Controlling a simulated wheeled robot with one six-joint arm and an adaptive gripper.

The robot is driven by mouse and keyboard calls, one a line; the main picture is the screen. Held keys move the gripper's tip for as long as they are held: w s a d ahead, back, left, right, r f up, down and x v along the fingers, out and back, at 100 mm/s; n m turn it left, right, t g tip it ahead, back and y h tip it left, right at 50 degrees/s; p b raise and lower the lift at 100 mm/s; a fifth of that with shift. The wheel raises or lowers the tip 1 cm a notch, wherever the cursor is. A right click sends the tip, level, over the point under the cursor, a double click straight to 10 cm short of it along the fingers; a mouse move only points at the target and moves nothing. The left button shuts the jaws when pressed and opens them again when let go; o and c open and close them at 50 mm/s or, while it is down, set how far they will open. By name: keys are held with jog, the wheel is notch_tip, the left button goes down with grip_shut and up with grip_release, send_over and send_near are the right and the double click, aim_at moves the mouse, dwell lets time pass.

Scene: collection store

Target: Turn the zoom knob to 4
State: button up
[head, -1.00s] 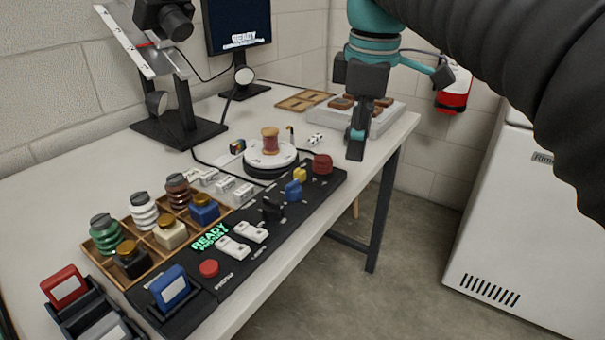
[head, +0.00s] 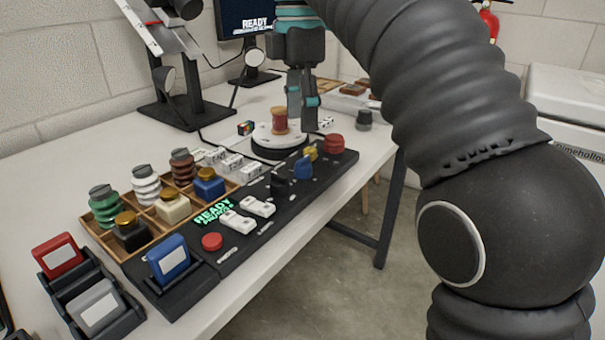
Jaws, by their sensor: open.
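A black control panel (head: 228,250) runs along the front edge of the table. Its far half carries a black knob (head: 279,186), a blue knob (head: 303,168), a yellow knob (head: 311,152) and a red knob (head: 334,144). Their labels are too small to read, so I cannot tell which is the zoom knob or where it points. My gripper (head: 303,128) is open and points down, with nothing visible between its fingers. In the picture it overlaps the turntable area just above the yellow knob; its exact height and depth are unclear.
A white turntable (head: 266,139) with a reddish spool (head: 280,121) stands behind the panel. A wooden tray (head: 160,229) of jars and bottles lies at left. A grey-topped object (head: 364,120) stands right of my gripper. A monitor (head: 250,18) stands at the back.

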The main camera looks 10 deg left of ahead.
aim_at(302, 159)
jog(key=f+b, duration=0.1)
jog(key=f, duration=0.3)
jog(key=f+b, duration=0.1)
jog(key=f, duration=0.3)
jog(key=shift+s+d+f+b, duration=0.15)
jog(key=shift+s+f+b, duration=0.1)
jog(key=shift+b, duration=0.1)
grip_shut()
